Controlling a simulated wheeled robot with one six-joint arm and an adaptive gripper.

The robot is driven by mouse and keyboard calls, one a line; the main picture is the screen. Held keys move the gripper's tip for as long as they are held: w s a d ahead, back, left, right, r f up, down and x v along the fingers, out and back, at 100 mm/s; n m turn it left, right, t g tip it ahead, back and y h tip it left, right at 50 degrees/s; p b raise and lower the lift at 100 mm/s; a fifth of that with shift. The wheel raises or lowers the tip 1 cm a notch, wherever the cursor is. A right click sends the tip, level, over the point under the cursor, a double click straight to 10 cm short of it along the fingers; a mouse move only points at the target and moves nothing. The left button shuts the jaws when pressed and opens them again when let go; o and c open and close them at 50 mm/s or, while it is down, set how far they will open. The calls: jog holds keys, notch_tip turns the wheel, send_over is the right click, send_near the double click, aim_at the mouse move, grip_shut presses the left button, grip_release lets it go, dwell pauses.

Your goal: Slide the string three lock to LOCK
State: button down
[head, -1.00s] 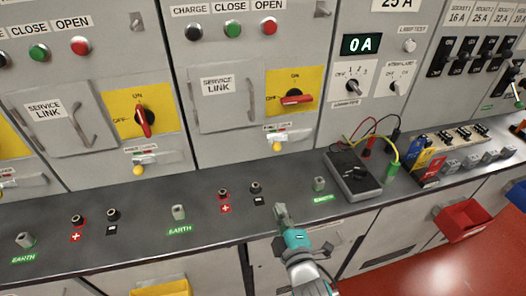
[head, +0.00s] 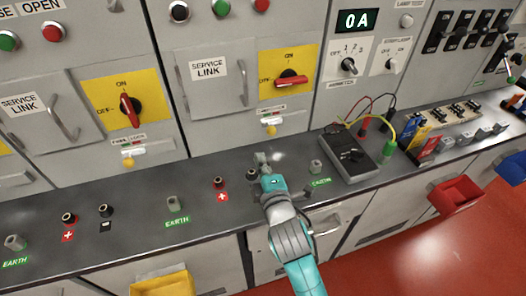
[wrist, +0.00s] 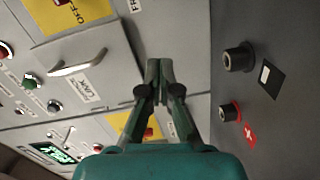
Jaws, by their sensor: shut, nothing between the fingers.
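Two sliding locks with yellow knobs sit under the rotary switches. One is on the right panel (head: 271,125), the other on the panel to its left (head: 127,160). No string number is readable, so I cannot tell from lettering which is string three. Each has a small red-green label strip above it. My gripper (head: 262,160) is shut and empty, above the bench, just below the right panel's lock and apart from it as far as I can see. In the wrist view the shut fingertips (wrist: 160,68) point toward the panels; the lock's knob is not clear there.
A red-handled switch on yellow (head: 290,80) is above the right lock. Black (head: 252,174) and red (head: 218,182) terminals stand on the bench close to my gripper. A grey meter box (head: 350,154) with cables is to the right. The service link handle (head: 243,83) juts out.

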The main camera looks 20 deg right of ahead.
aim_at(270, 129)
jog(key=w, duration=0.9)
jog(key=shift+d+f, duration=0.15)
jog(key=shift+d, duration=0.1)
jog(key=shift+w+d+f, duration=0.1)
jog(key=shift+d+f, duration=0.05)
jog(key=shift+d, duration=0.5)
jog(key=shift+w+d+f, duration=0.1)
jog(key=shift+d+f, duration=0.05)
jog(key=shift+d, duration=0.45)
jog(key=shift+w+d+f, duration=0.1)
jog(key=shift+d+f, duration=0.05)
jog(key=shift+d, duration=0.5)
